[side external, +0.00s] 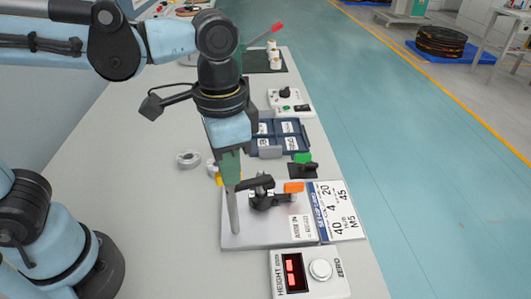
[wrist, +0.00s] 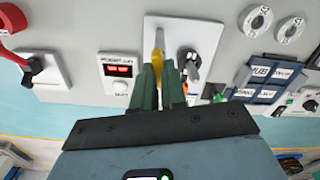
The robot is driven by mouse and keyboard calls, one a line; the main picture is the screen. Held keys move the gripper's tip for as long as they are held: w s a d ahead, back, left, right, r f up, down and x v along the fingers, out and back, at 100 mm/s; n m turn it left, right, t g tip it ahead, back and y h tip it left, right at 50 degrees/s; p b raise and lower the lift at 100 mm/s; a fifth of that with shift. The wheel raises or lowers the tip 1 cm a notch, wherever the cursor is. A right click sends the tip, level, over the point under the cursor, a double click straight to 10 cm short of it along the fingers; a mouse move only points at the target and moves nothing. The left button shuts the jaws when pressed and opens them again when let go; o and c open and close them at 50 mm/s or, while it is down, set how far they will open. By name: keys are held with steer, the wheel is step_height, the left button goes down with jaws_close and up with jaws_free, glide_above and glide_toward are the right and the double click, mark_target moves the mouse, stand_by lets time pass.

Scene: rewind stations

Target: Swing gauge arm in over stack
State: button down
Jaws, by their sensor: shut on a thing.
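My gripper (side external: 232,182) has its green fingers down at the left side of a white plate (side external: 240,236). In the wrist view my gripper (wrist: 160,72) is closed around a yellow part (wrist: 158,46), which I take to be the gauge arm's grip. A grey rod (side external: 234,215) shows just below the fingers in the side view; whether it joins the yellow part is hidden. A black fixture with an orange tab (side external: 293,187) stands on the plate, right of the fingers. I cannot make out a stack under it.
A height readout box (side external: 308,272) is in front of the plate; a printed card (side external: 337,210) lies to its right. Behind are a blue labelled tray (side external: 280,137), a grey ring (side external: 188,159) and a switch box (side external: 290,102). The bench's left side is largely bare.

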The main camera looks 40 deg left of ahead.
steer(key=n, duration=0.3)
steer(key=shift+n, duration=2.1)
steer(key=c, duration=1.2)
jaws_free()
step_height(320, 180, up, 12)
steer(key=shift+r, duration=0.1)
steer(key=shift+a, duration=0.1)
